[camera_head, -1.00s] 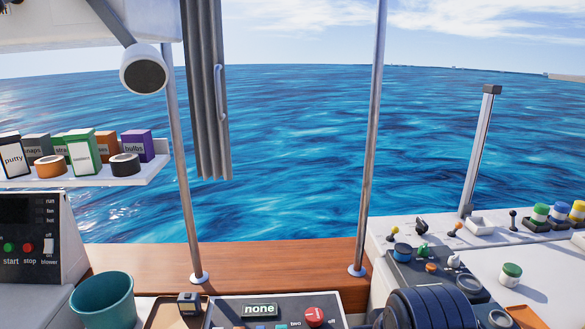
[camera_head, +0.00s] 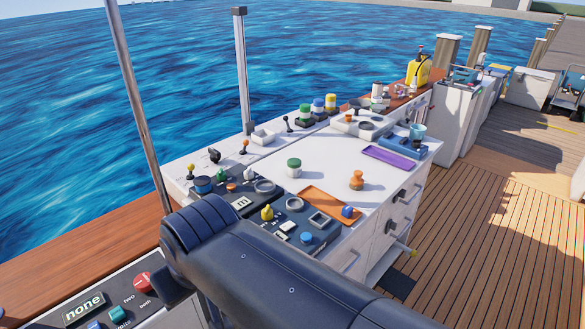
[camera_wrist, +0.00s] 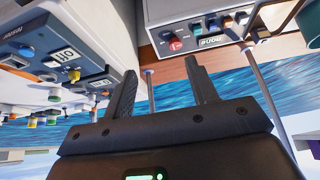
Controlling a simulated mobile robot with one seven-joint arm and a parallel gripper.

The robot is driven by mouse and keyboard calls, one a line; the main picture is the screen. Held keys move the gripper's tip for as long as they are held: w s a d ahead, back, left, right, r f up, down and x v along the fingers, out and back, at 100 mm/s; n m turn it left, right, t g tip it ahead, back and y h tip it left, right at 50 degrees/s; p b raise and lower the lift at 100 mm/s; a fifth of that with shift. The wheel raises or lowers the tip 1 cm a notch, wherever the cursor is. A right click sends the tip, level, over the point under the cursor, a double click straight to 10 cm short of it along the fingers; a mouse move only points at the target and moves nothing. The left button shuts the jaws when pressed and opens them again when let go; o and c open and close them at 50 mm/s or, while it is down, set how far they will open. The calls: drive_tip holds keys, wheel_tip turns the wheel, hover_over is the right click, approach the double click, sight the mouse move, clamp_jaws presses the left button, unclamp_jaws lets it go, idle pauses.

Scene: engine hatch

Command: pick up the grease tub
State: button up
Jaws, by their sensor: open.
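A white tub with a green lid (camera_head: 293,167) stands upright on the white worktop in the head view. It is most likely the grease tub, but I cannot read a label. Several similar tubs with green, blue and yellow lids stand in dark holders behind it, such as the blue-lidded one (camera_head: 317,109). My gripper (camera_wrist: 160,65) shows in the wrist view with its two dark fingers apart and nothing between them. My arm crosses the lower middle of the head view; the gripper itself is not visible there. The grease tub is well apart from my arm.
An orange tray (camera_head: 318,200) lies in front of the tub. An orange knobbed item (camera_head: 357,180) stands to its right, and a purple tray (camera_head: 400,158) lies further right. A switch panel (camera_head: 290,222) sits nearer. A metal pole (camera_head: 138,100) rises at left. Worktop around the tub is clear.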

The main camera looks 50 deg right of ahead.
drive_tip(key=shift+o, duration=0.2)
drive_tip(key=o, duration=0.4)
drive_tip(key=w+d+r+m, duration=0.4)
drive_tip(key=w+d, duration=0.5)
drive_tip(key=w, duration=0.4)
drive_tip(key=m+g+h, duration=0.3)
drive_tip(key=m+h, duration=0.2)
drive_tip(key=m, duration=0.4)
hover_over(293, 163)
drive_tip(key=s+a, duration=0.2)
drive_tip(key=a, duration=0.3)
wheel_tip(293, 163, down, 15)
drive_tip(key=shift+m+h, duration=0.3)
drive_tip(key=x, duration=0.2)
drive_tip(key=d+x, duration=0.1)
drive_tip(key=x, duration=0.2)
drive_tip(key=shift+d, duration=0.1)
drive_tip(key=shift+x, duration=3)
